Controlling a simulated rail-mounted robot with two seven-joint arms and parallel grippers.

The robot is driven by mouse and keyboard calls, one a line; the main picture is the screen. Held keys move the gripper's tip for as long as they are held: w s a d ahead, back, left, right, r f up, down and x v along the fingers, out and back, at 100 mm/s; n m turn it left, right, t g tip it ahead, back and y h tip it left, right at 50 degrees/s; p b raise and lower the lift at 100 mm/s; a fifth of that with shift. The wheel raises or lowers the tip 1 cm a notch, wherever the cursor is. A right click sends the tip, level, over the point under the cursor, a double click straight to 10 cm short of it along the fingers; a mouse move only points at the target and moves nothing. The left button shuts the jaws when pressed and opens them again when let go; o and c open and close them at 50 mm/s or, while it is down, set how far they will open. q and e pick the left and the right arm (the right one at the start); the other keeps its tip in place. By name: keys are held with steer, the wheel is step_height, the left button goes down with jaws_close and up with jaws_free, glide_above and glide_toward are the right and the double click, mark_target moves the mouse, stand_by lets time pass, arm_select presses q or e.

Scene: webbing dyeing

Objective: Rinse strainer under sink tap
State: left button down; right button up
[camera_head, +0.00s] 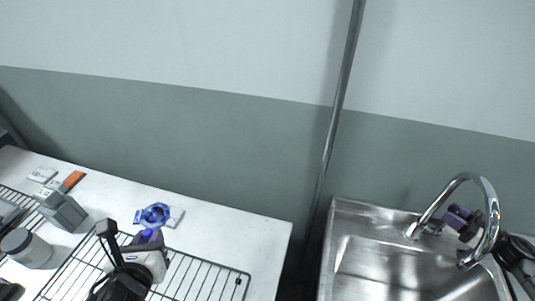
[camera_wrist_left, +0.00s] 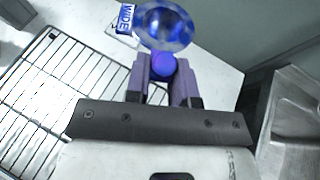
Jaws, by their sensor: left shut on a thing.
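The strainer (camera_head: 155,213) is a blue, partly clear round piece with a tag reading "WIDE" beside it; it also shows at the top of the left wrist view (camera_wrist_left: 165,28). My left gripper (camera_head: 148,238) is shut on its round blue knob (camera_wrist_left: 163,66), between purple fingers. It holds the strainer over the white counter, left of the sink. The chrome tap (camera_head: 488,205) arches over the steel sink (camera_head: 375,262) at the right. My right gripper (camera_head: 459,217) has its purple fingers close behind the tap's arch, which partly hides them; contact and finger opening are unclear. No water is visible.
A wire rack (camera_head: 205,279) lies on the white counter (camera_head: 255,238). A grey block (camera_head: 62,210), a grey-lidded jar (camera_head: 30,250) and an orange block (camera_head: 73,179) stand at the left. A vertical pipe (camera_head: 340,100) rises in the gap between counter and sink.

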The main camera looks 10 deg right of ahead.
jaws_close()
stand_by(0.4)
